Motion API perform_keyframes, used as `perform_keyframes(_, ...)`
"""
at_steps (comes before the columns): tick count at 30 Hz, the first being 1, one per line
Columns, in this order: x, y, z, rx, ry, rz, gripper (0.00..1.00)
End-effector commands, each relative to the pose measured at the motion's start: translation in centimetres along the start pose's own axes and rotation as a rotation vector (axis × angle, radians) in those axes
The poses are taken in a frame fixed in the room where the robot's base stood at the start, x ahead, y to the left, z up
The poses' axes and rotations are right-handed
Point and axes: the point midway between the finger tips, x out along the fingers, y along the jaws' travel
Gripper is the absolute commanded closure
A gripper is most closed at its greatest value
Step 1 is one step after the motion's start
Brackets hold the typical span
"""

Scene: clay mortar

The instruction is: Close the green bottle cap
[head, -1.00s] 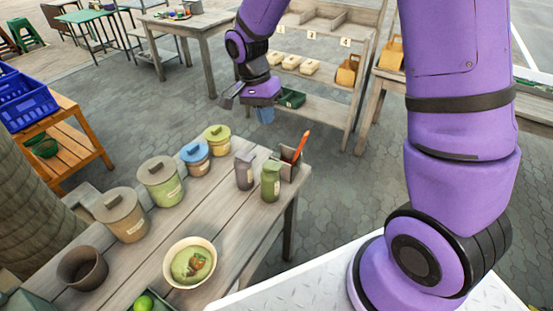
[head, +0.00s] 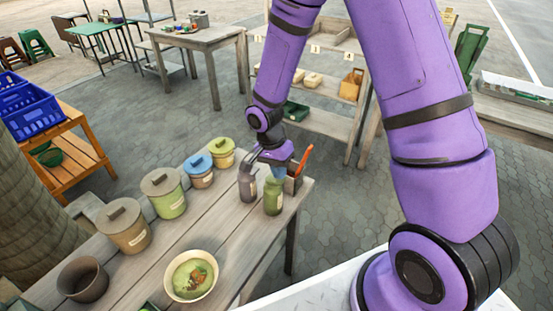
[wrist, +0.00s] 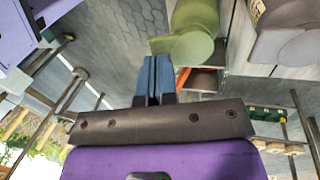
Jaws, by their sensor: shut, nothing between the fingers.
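The green bottle (head: 272,198) stands upright near the far right end of the wooden table, beside a grey bottle (head: 247,184). In the wrist view the green bottle (wrist: 196,17) is at the top, and its flat green cap (wrist: 180,47) juts out to one side, seemingly open. My gripper (head: 279,174) is right at the top of the green bottle and partly hides the cap in the head view. In the wrist view its blue fingers (wrist: 153,78) are together and empty, close to the cap. I cannot tell whether they touch it.
A dark holder with an orange-handled tool (head: 303,160) stands just right of the green bottle. Several lidded jars, including a blue-lidded one (head: 199,172), line the table's far side. A bowl of green food (head: 191,276) and a brown pot (head: 83,279) are nearer.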

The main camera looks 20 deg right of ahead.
Motion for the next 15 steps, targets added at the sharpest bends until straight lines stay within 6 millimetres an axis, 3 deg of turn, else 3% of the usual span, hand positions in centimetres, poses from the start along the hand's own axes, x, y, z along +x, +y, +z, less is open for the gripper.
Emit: perform_keyframes(15, 0.87, 0.04, 0.01, -0.001, 0.0, 0.0, 1.0)
